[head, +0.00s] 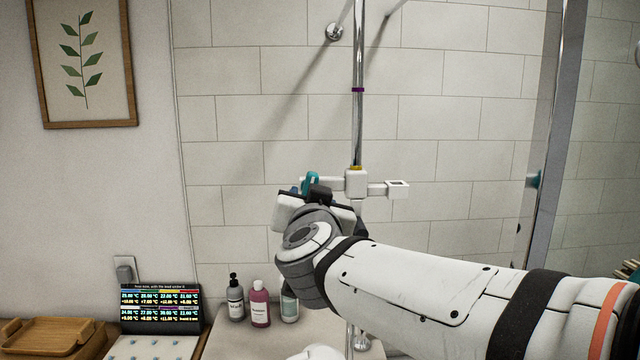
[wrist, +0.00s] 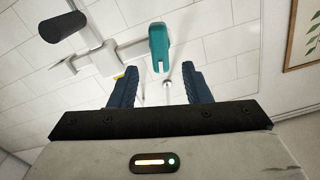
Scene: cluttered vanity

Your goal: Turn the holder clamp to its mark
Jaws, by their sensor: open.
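The white holder clamp (head: 356,184) sits on a vertical chrome rail (head: 359,125), with a square open socket (head: 398,189) on its right. A teal lever (head: 312,181) is at its left end; it also shows in the wrist view (wrist: 159,45), forked towards me. A yellow band (head: 356,168) is just above the clamp, and a purple band (head: 358,90) rings the rail higher up. My gripper (wrist: 160,88) is open, its dark blue fingers apart, with the teal lever beyond the gap and nothing held.
Bottles (head: 260,303) stand on the counter below my wrist. A display panel (head: 161,308) and a wooden tray (head: 48,337) are at the lower left. The tiled wall (head: 250,120) is close behind the rail. A metal-framed glass panel (head: 548,180) stands at right.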

